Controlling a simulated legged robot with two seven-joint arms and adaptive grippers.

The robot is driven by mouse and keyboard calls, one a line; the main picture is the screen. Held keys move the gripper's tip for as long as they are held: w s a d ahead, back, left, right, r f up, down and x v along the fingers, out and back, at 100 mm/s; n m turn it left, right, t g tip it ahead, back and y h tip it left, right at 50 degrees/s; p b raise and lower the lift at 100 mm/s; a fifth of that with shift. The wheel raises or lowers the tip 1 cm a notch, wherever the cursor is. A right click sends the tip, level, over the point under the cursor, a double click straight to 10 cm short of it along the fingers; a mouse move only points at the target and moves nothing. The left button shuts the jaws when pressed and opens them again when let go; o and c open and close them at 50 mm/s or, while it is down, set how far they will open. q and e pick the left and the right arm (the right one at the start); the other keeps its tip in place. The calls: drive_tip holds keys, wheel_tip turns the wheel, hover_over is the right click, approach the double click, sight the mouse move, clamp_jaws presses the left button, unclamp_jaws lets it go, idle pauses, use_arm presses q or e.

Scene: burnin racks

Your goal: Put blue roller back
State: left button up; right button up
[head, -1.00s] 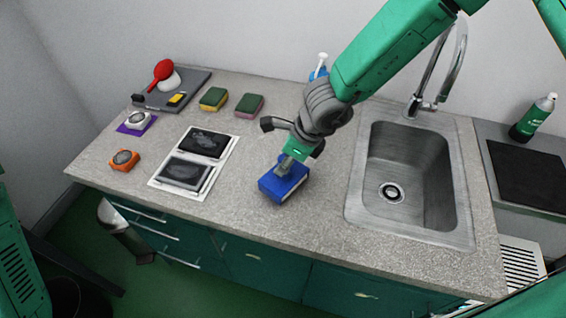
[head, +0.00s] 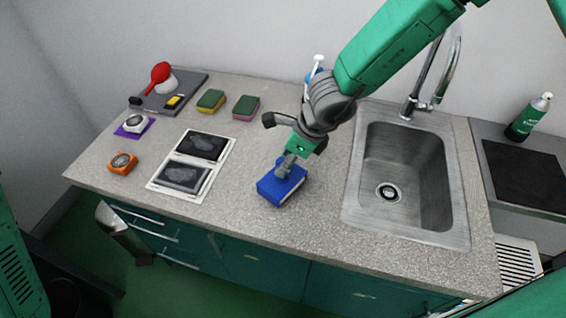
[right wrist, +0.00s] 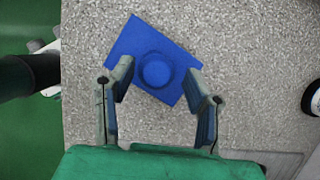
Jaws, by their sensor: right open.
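A blue block (head: 281,188) lies on the speckled counter. In the right wrist view the blue block (right wrist: 128,50) is a tilted rectangle with a round blue knob (right wrist: 155,70) on top; I cannot tell whether this is the roller. My right gripper (head: 286,164) is over it from above. In the right wrist view its open fingers (right wrist: 158,80) are on either side of the knob, with visible gaps. A blue item with a white top (head: 317,66) stands behind my right arm, partly hidden. My left gripper is not in view.
Two print cards (head: 186,175) lie left of the block. Two sponges (head: 211,101) and a grey board (head: 187,82) with a red tool (head: 160,73) are farther back. An orange item (head: 122,163) is at left. A sink (head: 352,200) is at right. The front counter is clear.

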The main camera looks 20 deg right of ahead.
drive_tip(key=p+v, duration=0.2)
drive_tip(key=v, duration=0.8)
drive_tip(key=shift+s, duration=0.1)
drive_tip(key=shift+f, duration=0.1)
